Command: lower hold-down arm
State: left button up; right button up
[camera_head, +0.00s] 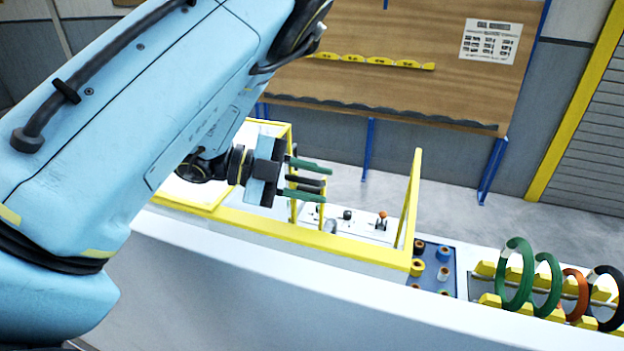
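My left gripper (322,182) is above the yellow-framed machine (300,239), its two green fingers pointing right and spread apart. A dark bar (312,184) shows between the fingers, with a gap visible above it. It may be the grip of the hold-down arm, but I cannot tell for sure, nor whether the fingers touch it. A thin yellow post stands just behind the fingertips. My blue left arm covers the left part of the machine. My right gripper is not in view.
A yellow upright frame (411,203) rises right of the gripper. Small controls (381,221) sit on a white panel below. Further right are a blue tray (431,250) with rolls and a yellow rack (491,300) of green, orange and black coils. A wooden board (390,80) hangs behind.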

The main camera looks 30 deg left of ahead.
pick_arm(q)
grip_shut()
jog(key=shift+w, duration=0.15)
jog(key=w+a+f, duration=0.3)
jog(key=w, duration=0.8)
jog(key=shift+w+f, duration=0.15)
jog(key=shift+w, duration=0.15)
jog(key=shift+a, duration=0.1)
dwell(0.4)
